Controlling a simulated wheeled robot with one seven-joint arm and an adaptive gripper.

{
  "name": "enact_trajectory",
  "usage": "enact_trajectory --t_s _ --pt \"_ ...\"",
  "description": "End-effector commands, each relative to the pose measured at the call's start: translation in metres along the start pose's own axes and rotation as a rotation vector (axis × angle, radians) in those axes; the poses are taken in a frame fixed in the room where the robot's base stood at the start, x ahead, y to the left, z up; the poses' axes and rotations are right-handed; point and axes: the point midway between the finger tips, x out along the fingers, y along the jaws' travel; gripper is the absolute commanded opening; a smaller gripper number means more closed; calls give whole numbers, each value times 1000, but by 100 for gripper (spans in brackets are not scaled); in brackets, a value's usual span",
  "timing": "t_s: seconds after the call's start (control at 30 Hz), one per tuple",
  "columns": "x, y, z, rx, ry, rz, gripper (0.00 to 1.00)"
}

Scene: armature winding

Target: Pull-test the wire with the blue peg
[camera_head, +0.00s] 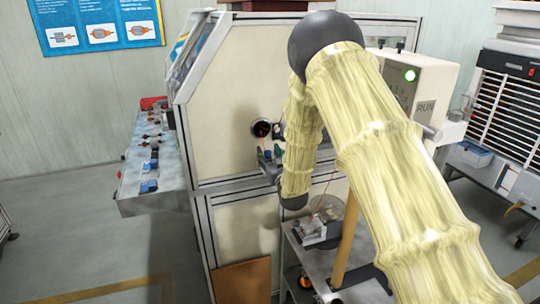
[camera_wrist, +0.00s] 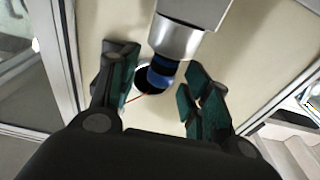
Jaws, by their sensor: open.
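In the wrist view the blue peg (camera_wrist: 161,78) sits at the end of a metal cylinder (camera_wrist: 180,38), in front of a dark round opening in a cream panel. A thin orange-red wire (camera_wrist: 136,97) runs from beside the peg down to the left. My gripper (camera_wrist: 158,72) is open, with one green-padded finger on each side of the peg. Gaps show between both pads and the peg. In the head view my gripper (camera_head: 271,157) is small, close in front of the cream panel beside the round opening (camera_head: 261,128). My arm hides much of the area there.
The cream machine panel (camera_head: 225,95) stands close behind my gripper. A grey control shelf (camera_head: 152,170) with switches juts out at left. A box marked RUN with a green light (camera_head: 410,76) is at right. A metal bench (camera_head: 318,258) with a spool device stands below.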

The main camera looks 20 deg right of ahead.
Motion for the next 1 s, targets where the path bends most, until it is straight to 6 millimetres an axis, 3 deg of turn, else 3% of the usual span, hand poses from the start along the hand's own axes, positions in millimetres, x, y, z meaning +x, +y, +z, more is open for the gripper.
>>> enact_trajectory --t_s 0.17,0.6,1.0 --pt "-13 0 0 0 -1 1 48" --pt "-68 1 1 1 -2 1 48" --pt "-80 1 0 0 -10 -6 48"
